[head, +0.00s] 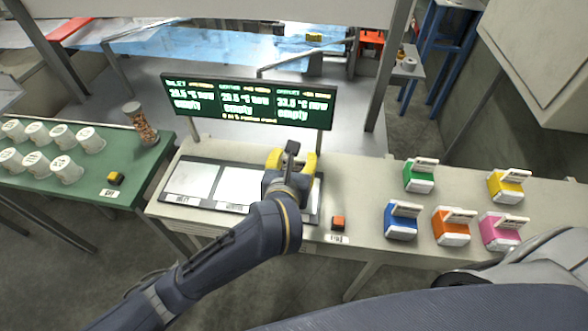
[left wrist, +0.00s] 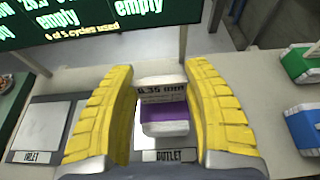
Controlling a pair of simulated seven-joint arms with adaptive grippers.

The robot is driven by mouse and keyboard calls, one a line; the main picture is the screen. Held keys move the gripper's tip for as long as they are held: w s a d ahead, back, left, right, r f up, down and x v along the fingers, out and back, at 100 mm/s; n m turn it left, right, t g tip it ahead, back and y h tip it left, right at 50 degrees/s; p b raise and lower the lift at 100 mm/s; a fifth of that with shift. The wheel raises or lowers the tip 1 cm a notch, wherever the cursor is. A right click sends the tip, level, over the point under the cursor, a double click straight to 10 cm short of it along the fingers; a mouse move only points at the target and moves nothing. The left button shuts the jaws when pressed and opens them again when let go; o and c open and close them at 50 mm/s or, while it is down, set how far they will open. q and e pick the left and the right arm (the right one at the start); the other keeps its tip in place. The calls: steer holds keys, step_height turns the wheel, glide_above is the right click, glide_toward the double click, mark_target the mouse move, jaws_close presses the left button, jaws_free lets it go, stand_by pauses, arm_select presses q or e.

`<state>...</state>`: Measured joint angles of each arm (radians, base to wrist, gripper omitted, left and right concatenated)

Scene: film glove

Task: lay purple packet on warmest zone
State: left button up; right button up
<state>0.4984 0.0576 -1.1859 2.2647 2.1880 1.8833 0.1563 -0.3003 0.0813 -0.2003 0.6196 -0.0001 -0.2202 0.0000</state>
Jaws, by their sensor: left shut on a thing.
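The purple packet (left wrist: 163,117), with a white edge and a "6.35 mm" label, is between the yellow fingers of my left gripper (left wrist: 166,105) in the left wrist view. The left gripper (head: 291,160) is shut on it above the right end of the plate row; the head view hides the packet. Below it is a plate label reading "OUTLET" (left wrist: 170,155). The left plate (head: 190,180) and middle plate (head: 238,187) look bare. The display (head: 248,101) shows three temperature columns marked "empty"; its small digits are hard to read. My right gripper is not in view.
Right of the plates stand green (head: 419,178), yellow (head: 506,186), blue (head: 401,222), orange (head: 452,228) and pink (head: 500,232) packets. A small orange block (head: 338,222) sits near the front edge. A green table (head: 150,165) at left holds several white cups.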

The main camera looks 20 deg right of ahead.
arm_select(q)
steer(key=shift+f, duration=1.95)
steer(key=o, duration=1.6)
steer(key=shift+f, duration=0.1)
steer(key=shift+c, duration=0.2)
